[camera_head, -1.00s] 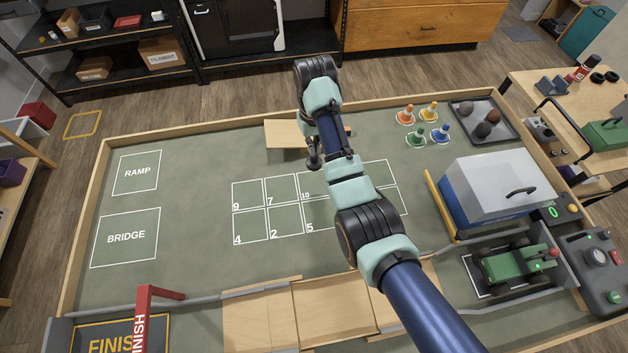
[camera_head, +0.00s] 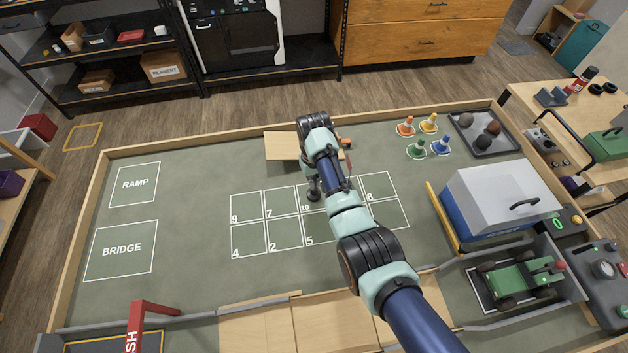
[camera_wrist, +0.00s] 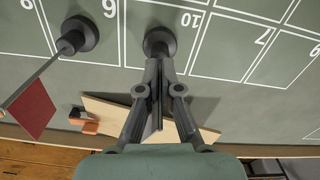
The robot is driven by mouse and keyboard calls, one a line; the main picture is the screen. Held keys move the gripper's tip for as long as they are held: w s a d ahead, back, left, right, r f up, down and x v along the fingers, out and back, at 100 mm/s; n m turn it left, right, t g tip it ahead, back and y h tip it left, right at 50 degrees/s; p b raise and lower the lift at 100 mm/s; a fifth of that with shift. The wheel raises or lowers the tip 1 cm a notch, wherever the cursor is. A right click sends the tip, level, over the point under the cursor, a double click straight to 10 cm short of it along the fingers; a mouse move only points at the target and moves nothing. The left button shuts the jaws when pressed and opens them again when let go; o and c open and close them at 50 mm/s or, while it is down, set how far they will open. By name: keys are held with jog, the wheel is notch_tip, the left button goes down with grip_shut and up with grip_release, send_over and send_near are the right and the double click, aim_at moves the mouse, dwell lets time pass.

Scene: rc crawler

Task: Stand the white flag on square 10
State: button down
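My gripper (camera_wrist: 157,70) points down over square 10 (camera_wrist: 185,48) with its fingers closed together just above a dark round base (camera_wrist: 160,42). The base lies within the outline of square 10 in the wrist view; I cannot tell whether it touches the mat. No white cloth shows, so the flag above this base is hidden behind the fingers. In the head view my gripper (camera_head: 314,192) is over the top row, by the number 10.
A light wooden piece (camera_head: 281,146) lies behind the grid, with an orange thing (camera_wrist: 84,122) by it. Coloured cones (camera_head: 405,127) stand at the back right. Squares 9 (camera_head: 246,203) and 7 (camera_head: 281,199) look empty. The green crawler (camera_head: 522,278) is at the right.

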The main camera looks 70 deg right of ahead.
jog(key=shift+f, duration=0.2)
jog(key=c, duration=1.3)
grip_release()
jog(key=shift+r, duration=0.15)
notch_tip(320, 180, up, 12)
jog(key=shift+r+p, duration=0.1)
jog(key=shift+p, duration=0.9)
